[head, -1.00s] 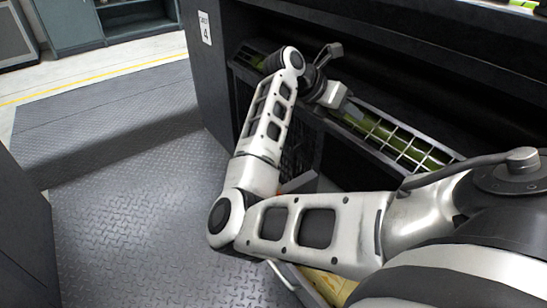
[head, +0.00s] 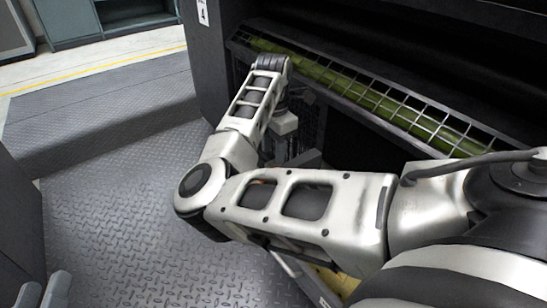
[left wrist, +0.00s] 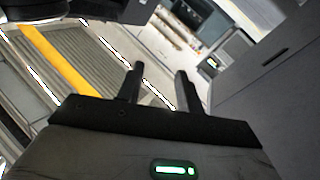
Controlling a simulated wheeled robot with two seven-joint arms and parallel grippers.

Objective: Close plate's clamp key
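I cannot make out the plate or its clamp key; they may be hidden behind my right arm. A yellowish surface (head: 338,281) shows in part below that arm. My right gripper (head: 290,143) hangs down by the dark machine front, mostly hidden behind its own forearm, so its fingers are not clear. My left gripper (head: 45,289) shows at the bottom left of the head view. In the left wrist view my left gripper (left wrist: 157,85) has its two dark fingers apart with nothing between them.
A long green roller (head: 375,98) lies behind a metal grid in the dark machine at the right. A dark cabinet wall stands at the far left. The patterned metal floor (head: 110,225) between them is clear.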

